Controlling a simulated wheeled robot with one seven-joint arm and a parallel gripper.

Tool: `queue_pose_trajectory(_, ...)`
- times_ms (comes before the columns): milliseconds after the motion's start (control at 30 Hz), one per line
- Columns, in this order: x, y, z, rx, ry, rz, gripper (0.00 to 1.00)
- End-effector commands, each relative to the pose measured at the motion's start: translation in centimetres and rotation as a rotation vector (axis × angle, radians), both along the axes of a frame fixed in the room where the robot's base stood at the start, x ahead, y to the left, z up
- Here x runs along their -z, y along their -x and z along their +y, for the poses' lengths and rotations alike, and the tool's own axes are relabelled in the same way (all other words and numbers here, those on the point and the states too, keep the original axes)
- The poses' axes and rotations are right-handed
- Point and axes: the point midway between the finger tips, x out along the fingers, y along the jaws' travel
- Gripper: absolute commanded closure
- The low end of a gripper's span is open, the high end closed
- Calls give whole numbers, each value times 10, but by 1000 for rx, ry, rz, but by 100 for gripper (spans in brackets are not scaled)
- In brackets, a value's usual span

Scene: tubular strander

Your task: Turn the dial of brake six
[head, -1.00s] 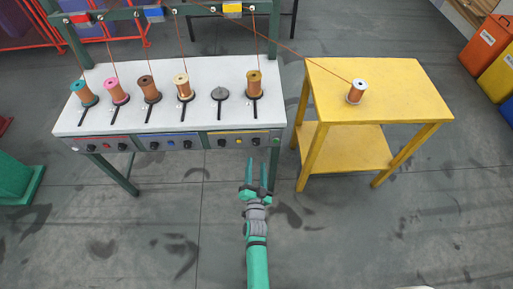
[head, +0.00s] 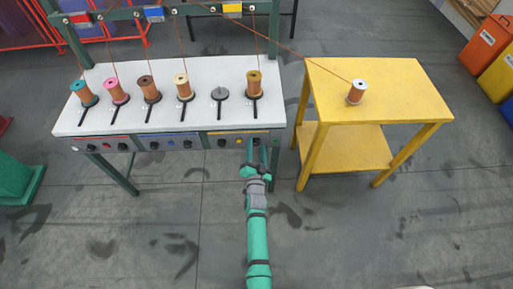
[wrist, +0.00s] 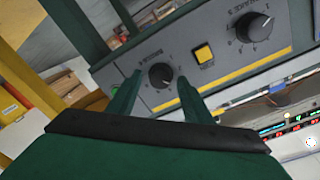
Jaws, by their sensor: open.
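The brake six dial (wrist: 161,76) is a round black knob on the grey front panel (wrist: 215,75), at the right end of the panel in the head view. My gripper (wrist: 159,82) is open. In the wrist view its two green fingers stand on either side of the knob, with a visible gap to each. In the head view my gripper (head: 256,148) is at the panel's right end, and its fingers partly cover that dial. How far the fingertips are from the panel face is hard to tell.
The neighbouring dial (wrist: 254,26) and a yellow button (wrist: 203,53) are on the same panel. A green button (head: 275,141) is at the panel's right end. The white table (head: 150,75) holds several spools. A yellow table (head: 390,95) with one spool stands to the right.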

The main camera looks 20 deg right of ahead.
Motion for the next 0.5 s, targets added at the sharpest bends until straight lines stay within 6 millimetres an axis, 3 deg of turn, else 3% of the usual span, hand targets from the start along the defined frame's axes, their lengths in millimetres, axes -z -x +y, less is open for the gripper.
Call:
queue_pose_trajectory(33, 0, 0, 0, 0, 0, 0, 57)
queue_pose_trajectory(200, 0, 0, 0, 0, 0, 0, 96)
queue_pose_trajectory(500, 0, 0, 0, 1, 24, 8, 95)
